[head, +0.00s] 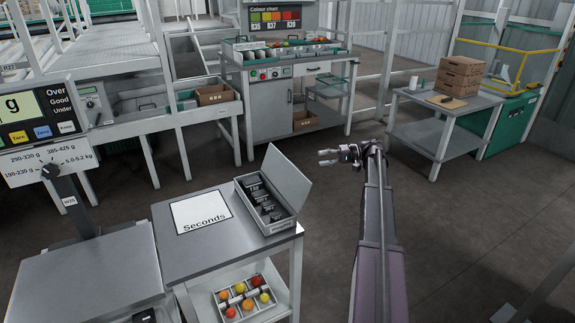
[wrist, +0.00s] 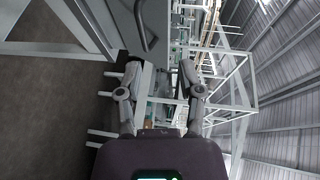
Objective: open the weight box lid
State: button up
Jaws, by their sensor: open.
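The grey weight box (head: 281,227) stands at the right end of the metal side table in the head view. Its lid (head: 288,177) stands raised along the right side, tilted outward, and several black weights (head: 262,196) show inside. My gripper (head: 327,157) is to the right of the raised lid, apart from it, with its fingers pointing left. It is open and empty. In the wrist view the two fingers (wrist: 163,85) are spread with nothing between them, and the weight box does not show there.
A white "Seconds" sheet (head: 202,211) lies left of the box on the side table (head: 185,257). A tray of tomatoes (head: 244,298) sits on the shelf below. A scale (head: 85,265) stands at the left. Open floor (head: 330,190) lies right of the table.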

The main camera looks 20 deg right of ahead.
aim_at(288, 165)
jog(key=shift+s+d, duration=0.15)
jog(key=b+x, duration=0.2)
jog(key=x, duration=1.1)
jog(key=shift+a, duration=0.2)
